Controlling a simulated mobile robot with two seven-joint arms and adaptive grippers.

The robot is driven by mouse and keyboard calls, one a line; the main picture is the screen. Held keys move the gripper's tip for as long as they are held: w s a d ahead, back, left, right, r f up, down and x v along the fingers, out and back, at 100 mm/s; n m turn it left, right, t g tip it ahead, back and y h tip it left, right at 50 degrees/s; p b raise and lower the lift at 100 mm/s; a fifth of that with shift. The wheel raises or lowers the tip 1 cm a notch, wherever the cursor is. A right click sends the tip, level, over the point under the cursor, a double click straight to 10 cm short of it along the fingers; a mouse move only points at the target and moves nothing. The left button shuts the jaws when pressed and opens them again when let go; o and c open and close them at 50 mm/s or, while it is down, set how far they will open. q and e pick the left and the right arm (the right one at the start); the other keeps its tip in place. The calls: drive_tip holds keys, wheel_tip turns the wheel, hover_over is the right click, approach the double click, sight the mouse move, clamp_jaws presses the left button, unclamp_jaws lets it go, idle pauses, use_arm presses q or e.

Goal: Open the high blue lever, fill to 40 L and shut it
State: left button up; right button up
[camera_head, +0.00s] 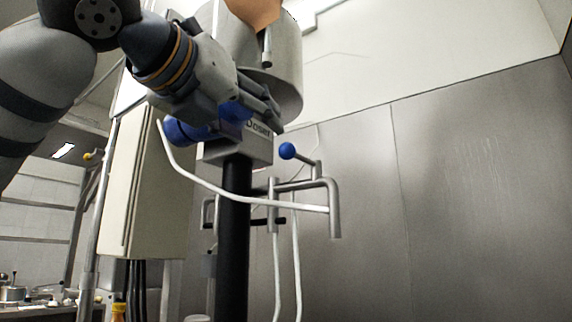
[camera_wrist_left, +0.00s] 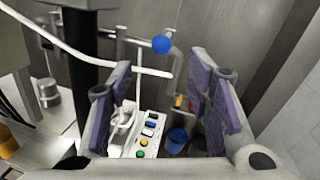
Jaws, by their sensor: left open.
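The blue lever (camera_head: 287,150) is a round blue knob on a short steel arm above a bent steel spout (camera_head: 334,205). In the left wrist view the blue knob (camera_wrist_left: 161,44) shows beyond the fingertips, between them and apart from them. My left gripper (camera_head: 268,112) is open and empty, up and left of the knob in the head view; its purple-padded fingers (camera_wrist_left: 163,85) are spread in the wrist view. It partly covers a grey box labelled "Doser" (camera_head: 258,145). I can read no litre figure. My right gripper is in neither view.
A pale hose (camera_head: 240,198) curves below the Doser box, in front of a black column (camera_head: 234,240). A beige cabinet (camera_head: 150,185) stands left. A white button panel (camera_wrist_left: 148,132) and blue bucket (camera_wrist_left: 177,140) lie below. Right of the knob is clear to the wall.

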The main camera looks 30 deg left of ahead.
sight(283, 148)
use_arm(q)
drive_tip(key=w, duration=0.8)
drive_tip(key=w+a, duration=0.1)
drive_tip(key=w, duration=0.3)
drive_tip(key=shift+f, duration=0.1)
drive_tip(key=shift+a, duration=0.1)
drive_tip(key=shift+s, duration=0.1)
clamp_jaws()
